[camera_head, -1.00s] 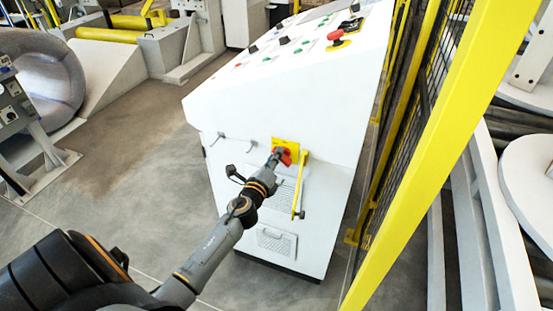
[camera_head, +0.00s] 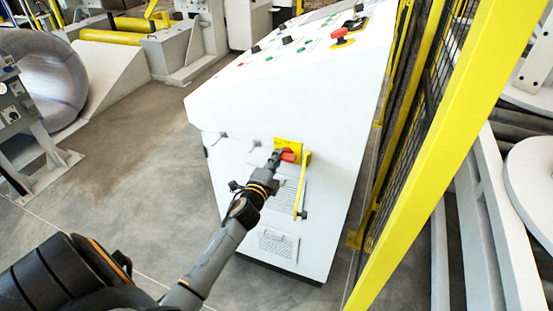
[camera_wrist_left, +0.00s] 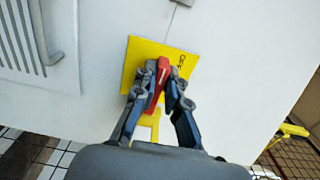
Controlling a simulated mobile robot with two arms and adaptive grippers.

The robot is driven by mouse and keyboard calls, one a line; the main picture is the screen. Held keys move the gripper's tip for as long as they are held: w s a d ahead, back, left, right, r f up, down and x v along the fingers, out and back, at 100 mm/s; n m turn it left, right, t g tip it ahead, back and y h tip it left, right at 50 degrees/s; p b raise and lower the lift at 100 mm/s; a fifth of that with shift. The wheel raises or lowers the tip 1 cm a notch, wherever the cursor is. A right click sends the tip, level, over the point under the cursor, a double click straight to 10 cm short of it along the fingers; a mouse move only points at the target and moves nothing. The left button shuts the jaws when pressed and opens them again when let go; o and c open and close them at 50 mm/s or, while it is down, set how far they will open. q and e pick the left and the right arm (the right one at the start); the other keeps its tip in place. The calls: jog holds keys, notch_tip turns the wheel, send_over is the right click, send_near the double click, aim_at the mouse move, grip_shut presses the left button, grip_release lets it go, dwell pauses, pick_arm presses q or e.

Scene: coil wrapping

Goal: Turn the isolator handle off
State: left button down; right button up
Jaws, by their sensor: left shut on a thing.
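The isolator's red handle (camera_head: 288,156) sits on a yellow plate (camera_head: 283,144) on the front of the white control cabinet. My left gripper (camera_head: 277,157) reaches it from the lower left. In the left wrist view the gripper (camera_wrist_left: 160,84) has its two fingers closed on both sides of the red handle (camera_wrist_left: 158,82), over the yellow plate (camera_wrist_left: 133,66). The fingers and wrist hide part of the plate and handle. My right gripper is not in view.
A yellow bar (camera_head: 302,185) hangs on the cabinet (camera_head: 240,110) just right of the handle. A yellow-framed mesh fence (camera_head: 425,70) stands to the right. Grey floor (camera_head: 140,185) is open to the left of the cabinet.

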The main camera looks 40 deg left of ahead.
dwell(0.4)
pick_arm(q)
jog(key=c, duration=1.4)
grip_release()
jog(key=shift+c, duration=0.2)
jog(key=shift+o, duration=0.3)
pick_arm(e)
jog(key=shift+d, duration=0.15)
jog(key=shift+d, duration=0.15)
pick_arm(q)
jog(key=v, duration=1.2)
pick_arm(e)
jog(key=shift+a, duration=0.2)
pick_arm(q)
jog(key=shift+f, duration=0.1)
